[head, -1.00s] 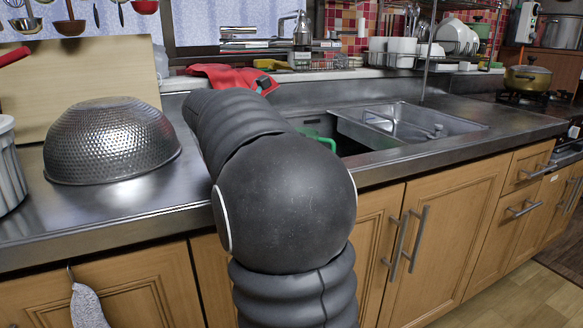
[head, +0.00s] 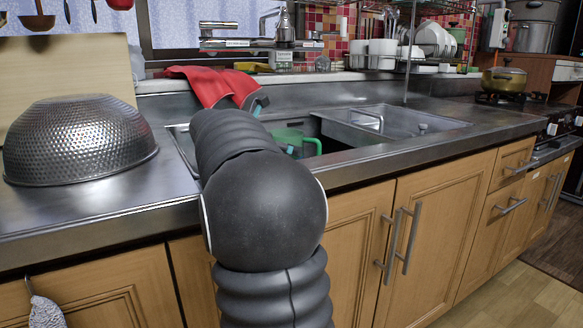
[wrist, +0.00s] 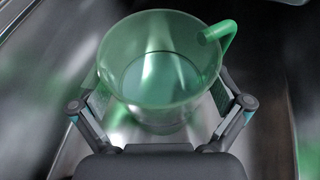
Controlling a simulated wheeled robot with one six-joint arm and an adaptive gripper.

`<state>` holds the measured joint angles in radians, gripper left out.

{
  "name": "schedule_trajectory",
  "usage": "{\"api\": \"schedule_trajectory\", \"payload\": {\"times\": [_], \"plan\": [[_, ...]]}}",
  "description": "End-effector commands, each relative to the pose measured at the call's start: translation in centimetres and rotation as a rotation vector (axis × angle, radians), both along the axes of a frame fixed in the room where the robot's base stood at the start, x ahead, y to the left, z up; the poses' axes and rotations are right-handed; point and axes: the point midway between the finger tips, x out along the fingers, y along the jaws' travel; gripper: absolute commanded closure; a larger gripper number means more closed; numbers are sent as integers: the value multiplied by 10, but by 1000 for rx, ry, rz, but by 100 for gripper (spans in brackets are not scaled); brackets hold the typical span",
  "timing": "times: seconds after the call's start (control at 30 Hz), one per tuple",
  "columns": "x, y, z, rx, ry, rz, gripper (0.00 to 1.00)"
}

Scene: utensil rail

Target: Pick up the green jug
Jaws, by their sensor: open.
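The green jug (head: 288,136) is translucent and stands in the left sink basin, partly hidden behind my arm in the head view. In the wrist view the jug (wrist: 160,112) fills the middle, its open rim facing the camera and its handle at the upper right. My gripper (wrist: 161,88) is open, with one finger on each side of the jug. I cannot tell whether the fingers touch its wall. In the head view my gripper is mostly hidden by my arm.
A metal colander (head: 80,140) sits upside down on the counter at left. A red cloth (head: 213,84) lies behind the sink near my arm. The sink's walls surround the jug. The right basin (head: 375,125) holds a metal rack. The counter's front edge runs below my arm.

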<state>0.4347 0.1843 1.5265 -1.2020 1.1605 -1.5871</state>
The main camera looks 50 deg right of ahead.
Motion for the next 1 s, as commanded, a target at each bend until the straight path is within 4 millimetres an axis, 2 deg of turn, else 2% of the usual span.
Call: {"api": "schedule_trajectory", "payload": {"times": [0.1,0.3,0.63,0.87,1.0], "plan": [[-1,-9,-4,0,-1,-1,0],[0,-9,-3,0,0,1,0],[0,-9,-4,0,-1,1,82],[0,-9,-1,-2,-3,1,85],[0,-9,7,-3,-3,1,85]]}}
